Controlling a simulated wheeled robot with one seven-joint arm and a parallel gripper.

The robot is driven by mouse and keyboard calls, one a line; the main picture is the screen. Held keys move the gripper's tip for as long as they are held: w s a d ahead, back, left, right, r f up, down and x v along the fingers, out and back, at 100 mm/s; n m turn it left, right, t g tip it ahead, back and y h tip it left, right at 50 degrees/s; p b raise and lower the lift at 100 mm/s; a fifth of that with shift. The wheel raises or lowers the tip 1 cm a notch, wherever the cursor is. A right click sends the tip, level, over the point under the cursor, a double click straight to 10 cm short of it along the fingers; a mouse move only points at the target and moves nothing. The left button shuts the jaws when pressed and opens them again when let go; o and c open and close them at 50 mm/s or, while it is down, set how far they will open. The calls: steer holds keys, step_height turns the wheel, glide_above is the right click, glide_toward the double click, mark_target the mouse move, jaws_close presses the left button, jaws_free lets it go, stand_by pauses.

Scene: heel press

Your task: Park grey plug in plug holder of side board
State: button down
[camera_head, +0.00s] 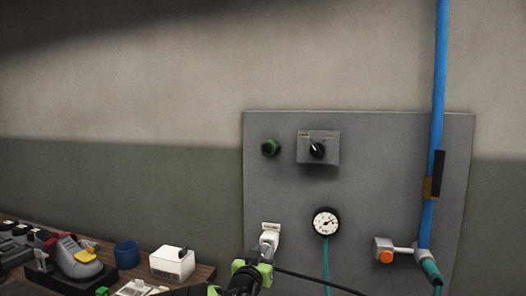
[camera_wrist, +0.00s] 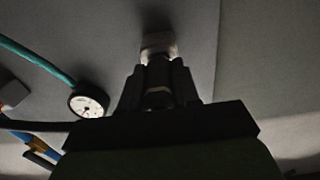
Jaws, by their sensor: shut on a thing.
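The grey side board (camera_head: 360,190) is fixed to the wall. A white plug holder (camera_head: 271,227) sits on its lower left part. My gripper (camera_head: 265,262), with green finger parts, is right in front of and below the holder. It is shut on the grey plug (camera_head: 268,241), whose end is at the holder. In the wrist view, my dark fingers (camera_wrist: 158,88) clasp the plug (camera_wrist: 158,98), and the pale holder (camera_wrist: 157,43) is straight beyond it. The picture is dark there, and I cannot tell how deep the plug sits in the holder.
A black cable (camera_head: 320,283) runs right from my gripper. The board carries a gauge (camera_head: 326,222), a rotary switch (camera_head: 317,149), a green button (camera_head: 270,148), a blue pipe (camera_head: 440,90) and an orange-ended valve (camera_head: 386,256). A bench at left holds a shoe (camera_head: 76,259), a blue cup (camera_head: 126,254) and a white box (camera_head: 172,264).

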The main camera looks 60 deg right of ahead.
steer(key=shift+d, duration=0.35)
steer(key=c, duration=0.7)
jaws_free()
steer(key=shift+c, duration=0.2)
steer(key=s+a, duration=0.2)
steer(key=a, duration=1.3)
steer(key=shift+s+a, duration=0.2)
steer(key=shift+a, duration=0.05)
